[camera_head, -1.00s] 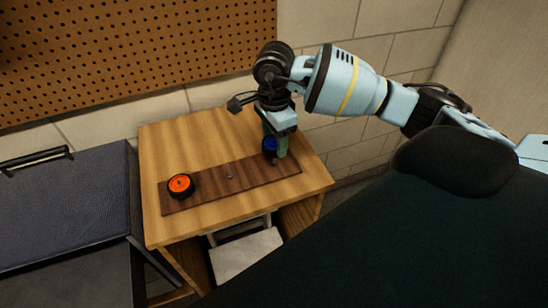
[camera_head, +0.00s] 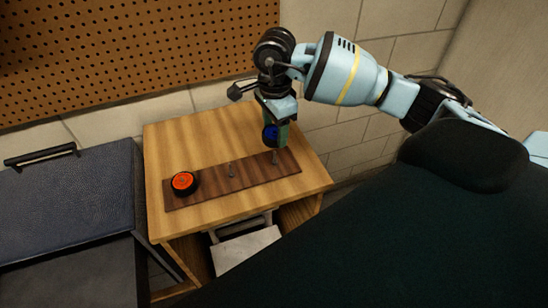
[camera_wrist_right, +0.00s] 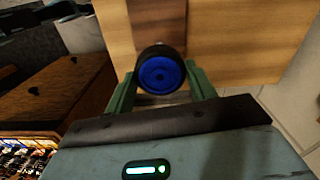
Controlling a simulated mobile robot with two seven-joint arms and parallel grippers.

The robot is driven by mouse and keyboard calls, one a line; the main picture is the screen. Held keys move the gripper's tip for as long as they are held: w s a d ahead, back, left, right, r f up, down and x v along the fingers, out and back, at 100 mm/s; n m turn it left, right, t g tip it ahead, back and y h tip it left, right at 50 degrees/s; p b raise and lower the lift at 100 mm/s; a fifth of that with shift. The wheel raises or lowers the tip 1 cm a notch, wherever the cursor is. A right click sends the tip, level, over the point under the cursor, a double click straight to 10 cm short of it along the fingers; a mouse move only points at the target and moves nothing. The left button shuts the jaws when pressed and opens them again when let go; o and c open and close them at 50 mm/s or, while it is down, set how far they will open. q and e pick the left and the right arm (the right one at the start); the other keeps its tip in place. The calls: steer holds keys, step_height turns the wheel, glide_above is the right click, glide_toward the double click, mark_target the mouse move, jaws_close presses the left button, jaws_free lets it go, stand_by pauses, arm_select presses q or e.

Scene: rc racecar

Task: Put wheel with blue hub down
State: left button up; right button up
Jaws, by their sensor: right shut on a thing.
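The wheel with the blue hub (camera_head: 270,134) is held by my right gripper (camera_head: 277,138), raised above the right end of the dark wooden board (camera_head: 217,182). In the right wrist view the wheel (camera_wrist_right: 160,71) sits between the two green fingers (camera_wrist_right: 160,88), its blue hub facing the camera. A bare peg (camera_head: 275,157) stands on the board below the wheel, and another bare peg (camera_head: 231,169) stands near the middle. A wheel with an orange hub (camera_head: 185,183) lies at the board's left end. My left gripper is not in view.
The board rests on a light wooden table (camera_head: 200,140) with free room behind the board. A dark cabinet (camera_head: 65,205) stands at the left. A perforated panel (camera_head: 130,50) and a block wall (camera_head: 350,130) are behind.

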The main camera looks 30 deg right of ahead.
steer(key=s+a+f+n, duration=0.1)
steer(key=s+a+n, duration=0.7)
steer(key=n, duration=1.1)
steer(key=s, duration=0.2)
steer(key=shift+s+a+f, duration=0.15)
steer(key=shift+s+a, duration=0.05)
steer(key=shift+s, duration=0.15)
